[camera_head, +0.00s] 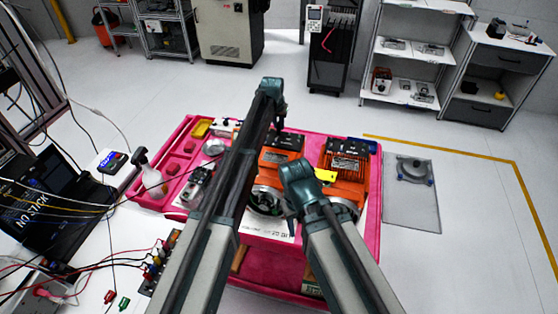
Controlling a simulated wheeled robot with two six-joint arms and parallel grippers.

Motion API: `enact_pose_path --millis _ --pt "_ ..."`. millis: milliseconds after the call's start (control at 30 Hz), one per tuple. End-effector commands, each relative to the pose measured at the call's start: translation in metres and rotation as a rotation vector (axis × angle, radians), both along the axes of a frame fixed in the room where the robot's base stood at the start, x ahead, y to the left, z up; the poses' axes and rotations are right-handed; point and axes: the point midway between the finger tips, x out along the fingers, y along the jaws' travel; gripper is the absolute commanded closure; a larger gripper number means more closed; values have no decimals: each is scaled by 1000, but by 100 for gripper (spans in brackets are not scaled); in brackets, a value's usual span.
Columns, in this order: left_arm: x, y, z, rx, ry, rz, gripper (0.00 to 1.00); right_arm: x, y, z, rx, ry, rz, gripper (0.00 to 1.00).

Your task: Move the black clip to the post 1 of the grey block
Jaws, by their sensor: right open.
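A dark terminal block (163,262) with several coloured posts and plugged leads stands on the white table at the lower left; it may be the grey block. I cannot single out the black clip or post 1 among the small dark parts and wires there. My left gripper (280,126) is at the far end of the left arm, above the pink cart by the orange motors; its fingers are too small to read. My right gripper (292,212) is over the cart, lower and farther right, open, its fingers partly hidden by its wrist. Both are well away from the block.
The pink cart (178,146) carries orange motors (346,155) and small parts. On the white table are a red connector (109,297), a green connector (124,303), a laptop (55,190) and loose cables.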

Motion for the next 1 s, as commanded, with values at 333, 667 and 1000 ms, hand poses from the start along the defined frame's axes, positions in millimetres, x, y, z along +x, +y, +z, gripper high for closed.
enact_pose_path --millis 333,667,1000 --pt "0 0 0 0 0 0 100 0 0 0 0 0 0 50" --pt "0 0 1 0 0 0 100 0 0 1 0 0 0 50" --pt "0 0 12 0 0 0 100 0 0 12 0 0 0 50"
